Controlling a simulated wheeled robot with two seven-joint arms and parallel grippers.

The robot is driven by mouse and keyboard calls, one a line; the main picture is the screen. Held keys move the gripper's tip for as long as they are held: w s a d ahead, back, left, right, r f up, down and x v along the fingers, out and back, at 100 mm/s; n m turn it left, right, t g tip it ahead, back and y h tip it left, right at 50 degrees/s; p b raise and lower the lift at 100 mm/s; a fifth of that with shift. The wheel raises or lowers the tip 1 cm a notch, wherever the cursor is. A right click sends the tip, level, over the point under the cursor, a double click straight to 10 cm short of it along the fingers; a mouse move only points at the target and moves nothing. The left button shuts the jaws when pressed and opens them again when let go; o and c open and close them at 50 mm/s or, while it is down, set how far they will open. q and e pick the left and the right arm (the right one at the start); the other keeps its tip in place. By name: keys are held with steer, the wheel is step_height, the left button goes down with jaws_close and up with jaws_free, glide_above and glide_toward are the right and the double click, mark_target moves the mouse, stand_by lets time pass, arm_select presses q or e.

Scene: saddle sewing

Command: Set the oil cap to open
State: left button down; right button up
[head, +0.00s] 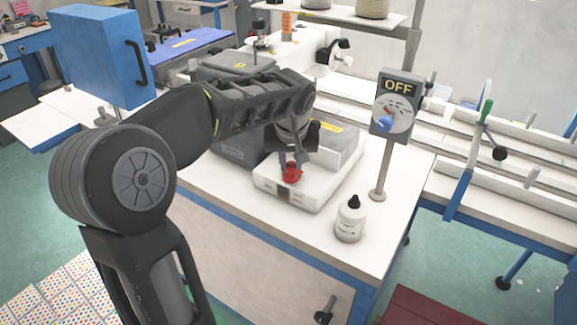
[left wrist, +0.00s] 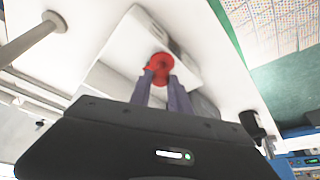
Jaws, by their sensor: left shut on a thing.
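The red oil cap (head: 291,173) sits on the front part of the white machine base (head: 318,198) on the table. My left gripper (head: 290,163) reaches down over it, with its fingers shut on the cap. In the left wrist view, the red cap (left wrist: 159,66) shows between the tips of the two fingers (left wrist: 160,78). The fingers hide part of the cap, so I cannot tell how far it is turned. My right gripper is not in view.
A white bottle with a black tip (head: 350,220) stands on the table, right of the machine base. A post carries a grey box marked OFF (head: 396,105) with a blue knob. A blue cabinet (head: 98,55) stands at the left. The tabletop (head: 400,185) near the bottle is clear.

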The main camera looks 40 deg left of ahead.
arm_select(q)
steer(key=n, duration=0.2)
steer(key=d+n+g+y+b, duration=0.1)
steer(key=shift+w+d+f+n+b, duration=0.1)
steer(key=shift+d+f+n+b, duration=0.05)
steer(key=shift+n+b, duration=0.2)
steer(key=shift+w+d+n+g, duration=0.1)
steer(key=shift+d+n+g, duration=0.2)
steer(key=shift+n, duration=0.55)
steer(key=shift+w+d+n+g, duration=0.1)
steer(key=shift+n+g, duration=0.3)
steer(key=shift+n, duration=0.4)
steer(key=c, duration=1.2)
jaws_free()
steer(key=shift+c, duration=0.2)
